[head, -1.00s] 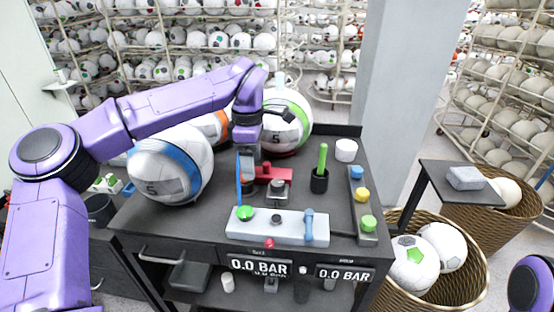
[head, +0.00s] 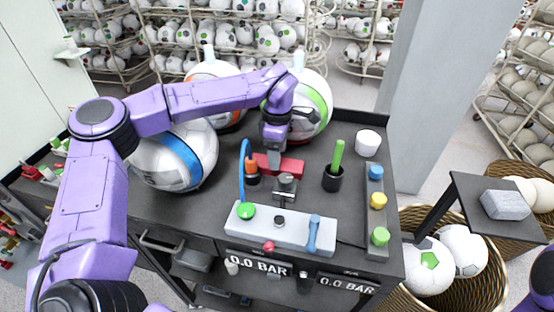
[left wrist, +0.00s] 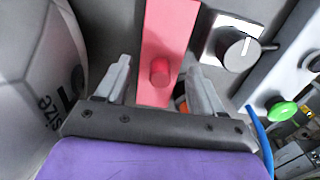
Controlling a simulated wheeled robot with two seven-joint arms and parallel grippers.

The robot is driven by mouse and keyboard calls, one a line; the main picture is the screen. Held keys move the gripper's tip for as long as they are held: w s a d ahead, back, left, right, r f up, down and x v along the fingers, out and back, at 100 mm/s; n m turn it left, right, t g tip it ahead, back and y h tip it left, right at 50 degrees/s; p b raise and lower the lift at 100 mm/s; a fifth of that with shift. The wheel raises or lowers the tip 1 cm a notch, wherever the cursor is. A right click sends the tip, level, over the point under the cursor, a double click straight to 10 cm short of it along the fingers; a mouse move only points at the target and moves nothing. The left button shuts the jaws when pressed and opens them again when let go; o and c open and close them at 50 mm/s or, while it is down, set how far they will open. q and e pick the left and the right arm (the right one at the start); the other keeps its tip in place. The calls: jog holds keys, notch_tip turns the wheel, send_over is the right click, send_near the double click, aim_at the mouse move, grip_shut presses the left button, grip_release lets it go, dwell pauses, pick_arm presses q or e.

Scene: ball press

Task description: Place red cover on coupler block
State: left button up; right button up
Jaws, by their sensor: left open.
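The red cover (head: 291,166) lies on the dark bench top; in the left wrist view it is a long red bar (left wrist: 170,30) with a round red knob (left wrist: 159,70). My left gripper (head: 275,152) is above its left part, pointing down. In the left wrist view my open left gripper (left wrist: 158,78) has one finger on each side of the knob, and nothing is gripped. A long light-grey block (head: 292,232), perhaps the coupler block, lies at the bench front, with a green dome, black knob and blue lever. My right gripper is out of view.
A black-and-silver dial (head: 285,185) stands close in front of the cover. An orange fitting (head: 251,170) with a blue hose is left of it. A large blue-striped ball (head: 175,158) is close on the left. A green stick stands in a black cup (head: 332,178) on the right.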

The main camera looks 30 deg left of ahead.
pick_arm(q)
jog(key=shift+s+a+f, duration=0.1)
jog(key=shift+a+f, duration=0.1)
jog(key=shift+f, duration=1.2)
jog(key=c, duration=0.9)
